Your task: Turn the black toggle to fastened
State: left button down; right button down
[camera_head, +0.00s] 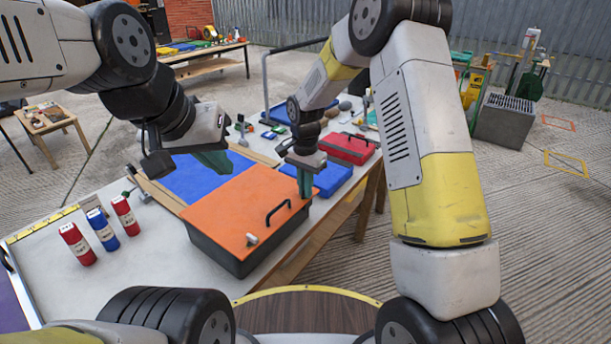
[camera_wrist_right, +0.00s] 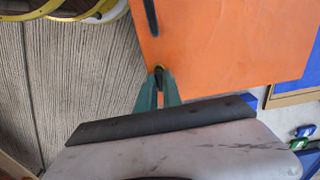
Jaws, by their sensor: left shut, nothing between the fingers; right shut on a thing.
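The box with an orange lid (camera_head: 240,205) and dark grey sides stands on the table. The black toggle (camera_wrist_right: 158,76), with a bit of yellow around it, is at the lid's edge between the green fingertips of my right gripper (camera_wrist_right: 158,82). My right gripper also shows in the head view (camera_head: 304,190), pointing down at the lid's right corner, where its fingers hide the toggle. It is shut on the toggle. I cannot tell which way the toggle is turned. My left gripper (camera_head: 215,162) is shut and empty, above the blue mat.
Red canisters (camera_head: 78,244) and a blue canister (camera_head: 103,229) stand at left. A blue mat (camera_head: 200,176) and a red case (camera_head: 346,149) lie behind.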

jog(key=n, duration=0.9)
jog(key=shift+n, duration=0.3)
jog(key=n, duration=0.4)
jog(key=shift+w+r+n, duration=0.1)
jog(key=shift+n, duration=1.9)
jog(key=c, duration=1.5)
grip_release()
